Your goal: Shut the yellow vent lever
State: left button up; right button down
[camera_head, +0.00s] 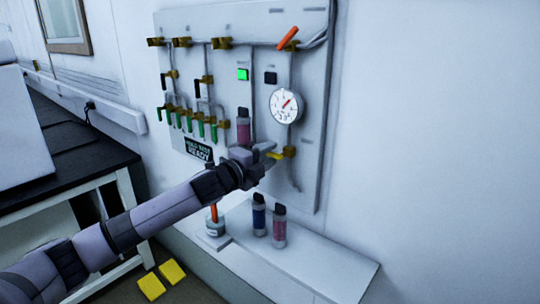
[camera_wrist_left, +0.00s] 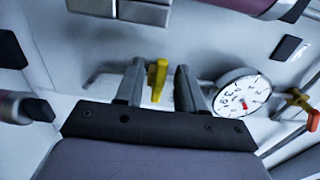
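The yellow vent lever (camera_head: 276,155) sticks out to the left from a brass valve (camera_head: 290,151) low on the wall panel, below the gauge. My left gripper (camera_head: 264,156) is at the lever and hides part of it in the head view. In the left wrist view the yellow lever (camera_wrist_left: 158,80) stands between the two fingers of my left gripper (camera_wrist_left: 160,88). The fingers are open, with a small gap on each side of the lever. My right gripper is in neither view.
A round gauge (camera_head: 285,105) and a raised orange lever (camera_head: 288,38) are above on the panel (camera_head: 318,120). Several green-handled valves (camera_head: 188,124) are to the left. Bottles (camera_head: 279,227) stand on the shelf (camera_head: 325,272) below. The wall at right is bare.

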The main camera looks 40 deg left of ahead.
aim_at(268, 155)
pick_arm(q)
jog(key=s, duration=0.2)
jog(key=s+b, duration=0.1)
jog(key=s, duration=0.1)
jog(key=shift+s+a+f, duration=0.1)
jog(key=shift+a, duration=0.1)
jog(key=shift+s, duration=0.8)
jog(key=s+d+f+n+g+p, duration=0.15)
jog(key=s+d+f+n, duration=0.3)
jog(key=f, duration=0.45)
jog(key=s+d+f+n+g+h, duration=0.1)
jog(key=s+d+f+n+g, duration=0.15)
jog(key=s+d+f, duration=0.4)
jog(key=s+d+f+n+g, duration=0.1)
jog(key=s+d+f+n, duration=0.25)
jog(key=f, duration=0.65)
jog(key=s+d+f+n+g, duration=0.1)
jog(key=s+d+f+n, duration=0.1)
jog(key=s, duration=0.4)
jog(key=s+d+f+n+g, duration=0.1)
jog(key=s+d+f+n, duration=0.2)
jog(key=s+f+n, duration=0.1)
jog(key=shift+s+d+f+p, duration=0.35)
jog(key=shift+s+f, duration=0.15)
jog(key=shift+s, duration=0.45)
